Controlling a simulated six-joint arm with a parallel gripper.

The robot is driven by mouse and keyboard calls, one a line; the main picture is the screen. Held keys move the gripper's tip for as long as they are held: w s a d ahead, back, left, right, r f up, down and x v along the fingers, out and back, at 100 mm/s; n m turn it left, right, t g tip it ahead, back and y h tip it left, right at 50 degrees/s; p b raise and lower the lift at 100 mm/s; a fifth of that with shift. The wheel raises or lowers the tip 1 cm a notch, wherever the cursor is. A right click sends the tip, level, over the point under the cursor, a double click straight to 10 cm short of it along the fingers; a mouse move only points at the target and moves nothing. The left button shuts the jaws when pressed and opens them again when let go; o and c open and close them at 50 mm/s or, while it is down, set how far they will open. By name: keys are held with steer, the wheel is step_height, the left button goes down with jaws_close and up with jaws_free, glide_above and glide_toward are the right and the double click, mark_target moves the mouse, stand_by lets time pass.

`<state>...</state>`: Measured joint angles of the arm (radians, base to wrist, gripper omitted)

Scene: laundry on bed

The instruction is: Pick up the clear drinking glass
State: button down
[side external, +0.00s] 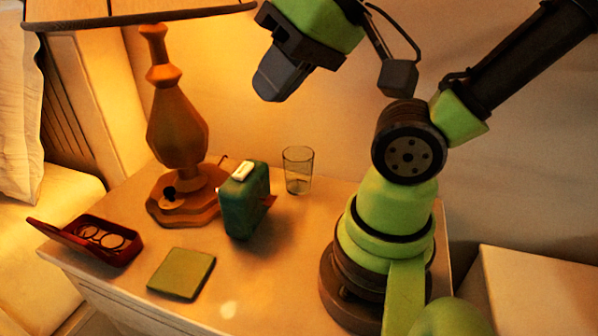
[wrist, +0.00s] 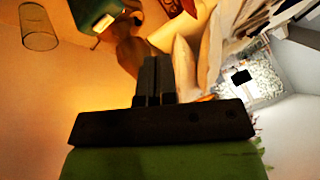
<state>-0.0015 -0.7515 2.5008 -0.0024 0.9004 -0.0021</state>
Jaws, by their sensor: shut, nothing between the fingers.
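The clear drinking glass (side external: 298,171) stands upright on the nightstand, near its back edge, in the side view. It also shows in the wrist view (wrist: 38,27) at the upper left, away from the fingers. My gripper (side external: 268,88) is in the air above and a little left of the glass in the side view, apart from it. In the wrist view the fingers of my gripper (wrist: 157,62) are close together with nothing held.
A dark green box (side external: 243,203) stands just left of the glass, a small white item on top. A lamp (side external: 178,125) stands further left. An open red case (side external: 95,240) and a green square (side external: 181,274) lie on the nightstand (side external: 262,291).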

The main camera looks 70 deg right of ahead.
jaws_free()
steer(key=m+g+h, duration=0.2)
steer(key=m+g, duration=0.2)
steer(key=g, duration=0.3)
glide_above(298, 165)
steer(key=w+d, duration=0.2)
steer(key=d, duration=0.1)
step_height(298, 165, down, 16)
steer(key=shift+s+d+f, duration=0.1)
steer(key=shift+s+f, duration=0.05)
steer(key=shift+f, duration=1.65)
steer(key=shift+s+a+f, duration=0.1)
steer(key=shift+s+f, duration=0.1)
steer(key=shift+f, duration=1.65)
steer(key=shift+s+d+f, duration=0.1)
steer(key=shift+s+f, duration=0.05)
steer(key=shift+f, duration=1.65)
